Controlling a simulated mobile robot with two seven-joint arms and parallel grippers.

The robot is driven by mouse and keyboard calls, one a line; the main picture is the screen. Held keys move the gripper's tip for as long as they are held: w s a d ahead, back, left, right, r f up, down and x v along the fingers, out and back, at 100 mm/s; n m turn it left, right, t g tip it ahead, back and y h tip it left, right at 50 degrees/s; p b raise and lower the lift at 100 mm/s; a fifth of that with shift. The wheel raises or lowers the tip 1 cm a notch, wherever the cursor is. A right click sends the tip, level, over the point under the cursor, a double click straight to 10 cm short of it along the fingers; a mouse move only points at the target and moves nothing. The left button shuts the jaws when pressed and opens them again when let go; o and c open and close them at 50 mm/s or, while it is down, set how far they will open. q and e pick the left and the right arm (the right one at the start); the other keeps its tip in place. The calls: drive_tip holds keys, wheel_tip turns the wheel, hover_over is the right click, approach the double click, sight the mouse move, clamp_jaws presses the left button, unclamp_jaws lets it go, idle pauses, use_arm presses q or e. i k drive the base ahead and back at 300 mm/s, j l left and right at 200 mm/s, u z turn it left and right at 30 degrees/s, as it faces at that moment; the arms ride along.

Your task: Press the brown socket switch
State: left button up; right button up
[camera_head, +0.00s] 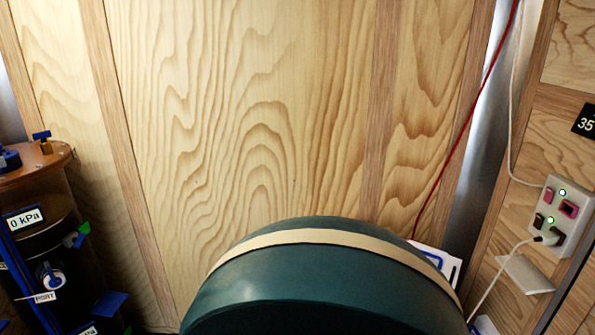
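A white socket panel (562,217) is mounted on the wooden wall at the right edge of the head view. Its brown switch (539,221) is the small dark one at the lower left of the panel, beside a lit green light (550,220). Above are a pinkish-red switch (548,195), a red socket (568,208) and another lit green light (562,192). Neither of my grippers is in view, and nothing covers the panel.
A brown cylindrical tank (40,195) with blue valves and a "0 kPa" label stands at the left. A dark green rounded form with a cream band fills the bottom middle; I cannot tell whether it is mine. A small ledge (525,274) sits below the panel.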

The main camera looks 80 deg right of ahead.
sight(538, 222)
drive_tip(key=k+z, duration=0.1)
drive_tip(key=z, duration=4)
